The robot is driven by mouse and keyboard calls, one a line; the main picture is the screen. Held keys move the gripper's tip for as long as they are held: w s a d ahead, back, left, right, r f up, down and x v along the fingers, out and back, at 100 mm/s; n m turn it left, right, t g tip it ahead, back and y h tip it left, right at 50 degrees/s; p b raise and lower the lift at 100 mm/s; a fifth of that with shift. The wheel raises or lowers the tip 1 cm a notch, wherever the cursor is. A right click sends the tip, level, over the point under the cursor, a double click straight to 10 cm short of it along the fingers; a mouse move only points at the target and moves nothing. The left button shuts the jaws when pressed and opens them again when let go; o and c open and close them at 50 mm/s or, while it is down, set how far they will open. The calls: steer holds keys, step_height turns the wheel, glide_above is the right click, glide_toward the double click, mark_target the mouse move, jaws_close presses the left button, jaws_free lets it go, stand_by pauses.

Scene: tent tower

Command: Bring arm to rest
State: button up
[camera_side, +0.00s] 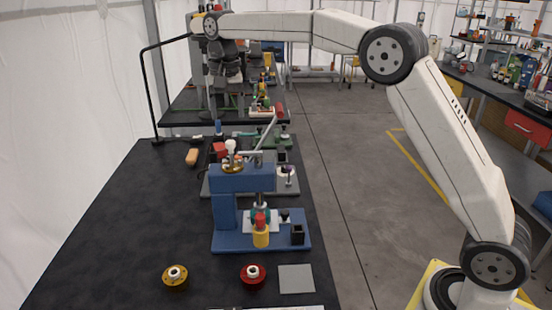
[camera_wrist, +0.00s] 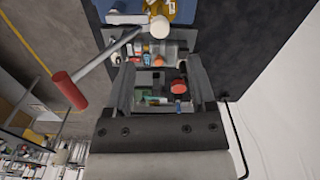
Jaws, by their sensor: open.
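My gripper (camera_side: 228,78) hangs from the end of the raised arm, at the upper left of the side view. It is above the far part of the black table and beyond the blue press (camera_side: 224,185). In the wrist view my gripper (camera_wrist: 160,62) has its two grey fingers spread wide, with nothing held between them. A silver lever with a red handle (camera_wrist: 68,90) shows left of the fingers in the wrist view. The red handle also shows in the side view (camera_side: 280,111). A yellow and red cylinder (camera_side: 260,232) stands upright on the press base.
A gold flanged part (camera_side: 175,277), a red flanged part (camera_side: 252,275) and a grey square plate (camera_side: 297,279) lie at the table's near end. A thin black post (camera_side: 148,95) rises at the left edge. The left of the black table (camera_side: 110,230) is clear.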

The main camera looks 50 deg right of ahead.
steer(key=shift+r, duration=0.25)
steer(key=shift+s+f, duration=0.1)
steer(key=shift+s+d+f, duration=0.1)
steer(key=shift+s+f, duration=0.15)
steer(key=shift+f, duration=0.25)
steer(key=s+d+f+n+t, duration=0.1)
steer(key=s+f+n, duration=0.2)
steer(key=s+f, duration=0.7)
steer(key=s+d+f+n+t, duration=0.1)
steer(key=s+f+n, duration=0.3)
steer(key=s+f, duration=0.5)
steer(key=s, duration=0.7)
steer(key=shift+s+d+f+t, duration=0.15)
steer(key=shift+f+t, duration=0.15)
steer(key=shift+f, duration=0.05)
